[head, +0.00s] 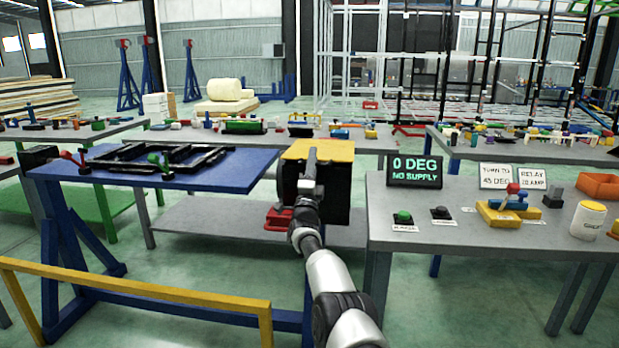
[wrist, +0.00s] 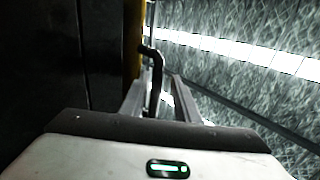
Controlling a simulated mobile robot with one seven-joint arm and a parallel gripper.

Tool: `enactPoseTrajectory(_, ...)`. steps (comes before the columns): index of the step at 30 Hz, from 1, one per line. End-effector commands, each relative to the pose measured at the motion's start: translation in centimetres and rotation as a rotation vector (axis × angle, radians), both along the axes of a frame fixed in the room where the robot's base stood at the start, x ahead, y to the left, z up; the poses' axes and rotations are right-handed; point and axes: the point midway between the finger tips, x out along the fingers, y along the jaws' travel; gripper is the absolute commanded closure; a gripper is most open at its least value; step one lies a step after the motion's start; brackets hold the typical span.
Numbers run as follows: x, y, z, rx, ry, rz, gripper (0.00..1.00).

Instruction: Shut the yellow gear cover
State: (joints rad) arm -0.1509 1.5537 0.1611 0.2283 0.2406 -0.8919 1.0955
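The yellow gear cover (head: 325,149) shows as a flat yellow panel on top of a black box (head: 338,200) at the right end of the blue bench. I cannot tell how far it stands open. In the wrist view a strip of its yellow edge (wrist: 135,38) runs beside a dark wall, and a black bent handle (wrist: 157,62) sticks out from it. My gripper (head: 311,160) is at the front of the box, partly hiding it. In the wrist view its fingers (wrist: 162,88) stand apart, with the handle between them, nearer the left finger.
A blue bench (head: 220,172) with a black frame (head: 165,157) stands at left, behind a yellow rail (head: 130,288). A grey table (head: 430,242) at right carries a display (head: 414,170) reading "0 DEG NO SUPPLY", buttons and a red-knobbed lever (head: 512,189). A red object (head: 283,219) sits below the box.

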Motion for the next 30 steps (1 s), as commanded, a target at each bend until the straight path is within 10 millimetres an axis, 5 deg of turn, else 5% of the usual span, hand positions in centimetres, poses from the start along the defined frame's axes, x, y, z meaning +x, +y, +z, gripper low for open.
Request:
enactPoseTrajectory(17, -2.2, 0.5, -0.8, -0.001, 0.006, 0.001, 0.71)
enactPoseTrajectory(25, -5.1, 1.1, -2.7, -0.002, 0.007, 0.003, 0.71)
enactPoseTrajectory(30, -8.6, 1.9, -5.7, -0.002, 0.006, 0.004, 0.71)
